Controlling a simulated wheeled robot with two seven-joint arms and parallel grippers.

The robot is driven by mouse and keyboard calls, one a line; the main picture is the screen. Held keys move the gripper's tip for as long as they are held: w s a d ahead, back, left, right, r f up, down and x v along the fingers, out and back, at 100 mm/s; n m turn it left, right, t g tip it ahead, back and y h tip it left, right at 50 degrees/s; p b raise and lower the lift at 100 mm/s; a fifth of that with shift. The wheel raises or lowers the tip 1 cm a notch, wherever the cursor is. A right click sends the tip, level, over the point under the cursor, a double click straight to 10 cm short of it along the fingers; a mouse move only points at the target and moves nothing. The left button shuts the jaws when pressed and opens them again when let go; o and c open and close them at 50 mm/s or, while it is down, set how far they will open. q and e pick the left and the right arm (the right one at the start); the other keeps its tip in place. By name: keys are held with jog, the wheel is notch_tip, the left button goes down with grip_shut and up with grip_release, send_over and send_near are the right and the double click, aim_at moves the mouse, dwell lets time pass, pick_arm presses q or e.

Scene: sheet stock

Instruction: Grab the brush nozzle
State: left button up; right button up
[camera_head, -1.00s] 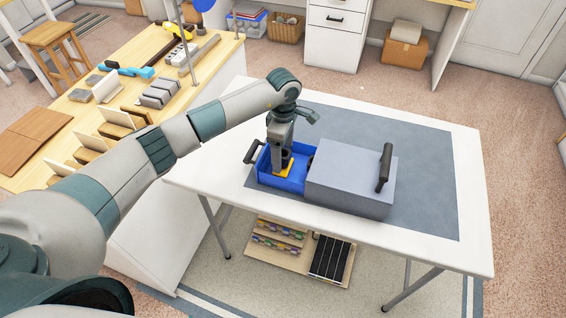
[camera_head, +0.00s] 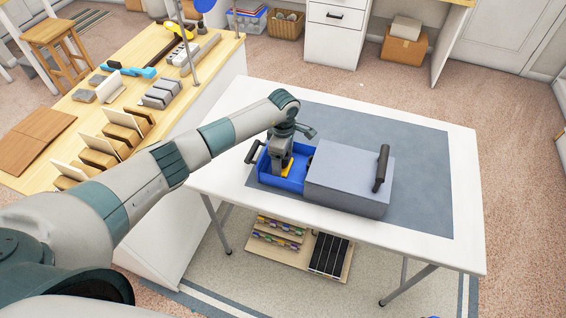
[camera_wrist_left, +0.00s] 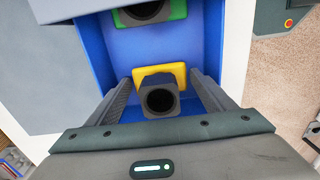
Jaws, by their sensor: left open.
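A yellow nozzle piece (camera_wrist_left: 160,71) with a dark round tube lies in the blue bin (camera_wrist_left: 205,30); I cannot tell from its shape whether it has bristles. A green piece (camera_wrist_left: 178,10) with a similar dark tube is at the top edge of the wrist view. My left gripper (camera_wrist_left: 160,85) is open, with one finger on each side of the yellow piece and its tube. In the head view, my left gripper (camera_head: 280,163) reaches down into the blue bin (camera_head: 264,172), and a bit of yellow shows beside it. My right gripper is not in view.
A grey box with a black handle (camera_head: 345,178) covers the right part of the blue bin. Both are on a grey mat (camera_head: 420,150) on a white table (camera_head: 465,200). A wooden bench (camera_head: 90,125) with blocks and tools stands at left. The mat's right side is clear.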

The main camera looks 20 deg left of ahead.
pick_arm(q)
jog(key=c, duration=0.9)
jog(key=shift+r, duration=0.1)
jog(key=shift+w+r+b, duration=0.1)
jog(key=shift+r+b, duration=0.2)
jog(key=shift+r, duration=0.15)
notch_tip(320, 180, up, 8)
jog(key=b, duration=0.3)
jog(key=shift+r, duration=0.1)
jog(key=shift+r+b, duration=0.3)
jog(key=shift+r, duration=0.1)
